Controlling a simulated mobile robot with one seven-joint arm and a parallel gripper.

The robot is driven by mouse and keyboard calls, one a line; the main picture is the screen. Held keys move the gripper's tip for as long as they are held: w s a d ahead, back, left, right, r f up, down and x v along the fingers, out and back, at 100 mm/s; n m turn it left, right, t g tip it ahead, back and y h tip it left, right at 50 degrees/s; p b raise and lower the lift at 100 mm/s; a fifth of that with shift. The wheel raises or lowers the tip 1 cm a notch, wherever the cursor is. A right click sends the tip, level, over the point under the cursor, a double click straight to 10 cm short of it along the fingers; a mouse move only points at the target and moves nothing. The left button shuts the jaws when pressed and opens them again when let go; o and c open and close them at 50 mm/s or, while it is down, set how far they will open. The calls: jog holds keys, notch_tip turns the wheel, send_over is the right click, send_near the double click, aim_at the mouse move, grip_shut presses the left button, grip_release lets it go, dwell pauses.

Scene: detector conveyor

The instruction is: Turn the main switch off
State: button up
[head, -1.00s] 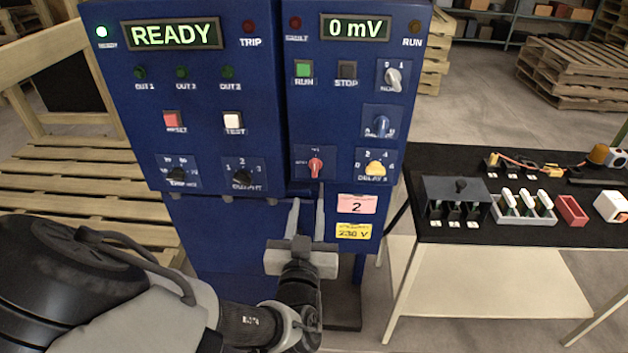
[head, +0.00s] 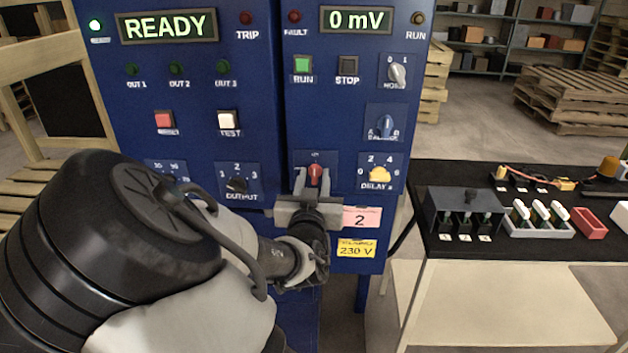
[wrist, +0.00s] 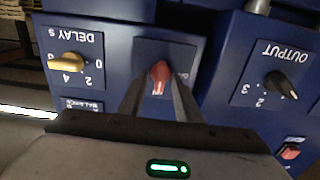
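The main switch is a red rotary knob (head: 316,172) on a blue plate low on the right-hand cabinet. It also shows in the wrist view (wrist: 160,76), where the picture is upside down. Its pale pointer line faces down there, which is up on the cabinet. The small plate lettering is too blurred or covered to read. My gripper (head: 313,180) is in front of the knob, its fingers pointing at the panel. In the wrist view my gripper (wrist: 158,88) is open, with one finger on each side of the knob. Contact with the knob cannot be told.
The yellow delay knob (head: 380,175) is close on the right, and the black output knob (head: 237,185) on the left. The displays read READY (head: 168,25) and 0 mV (head: 356,19). A black-topped table (head: 450,172) with parts stands to the right.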

jog(key=shift+w, duration=0.1)
jog(key=c, duration=0.7)
jog(key=shift+o, duration=0.2)
jog(key=shift+n+p, duration=0.3)
jog(key=n+p, duration=0.2)
jog(key=shift+a+r+n, duration=0.1)
jog(key=shift+n, duration=0.3)
jog(key=n+p, duration=0.2)
jog(key=n, duration=0.1)
jog(key=shift+n, duration=0.4)
jog(key=n+p, duration=0.1)
jog(key=n, duration=0.1)
jog(key=n+p, duration=0.1)
jog(key=n, duration=0.2)
jog(key=shift+a+f, duration=0.1)
jog(key=shift+f, duration=0.1)
jog(key=n+p, duration=0.1)
jog(key=n, duration=0.4)
jog(key=shift+f+n+p, duration=0.2)
jog(key=shift+n+p, duration=0.15)
jog(key=shift+n, duration=0.05)
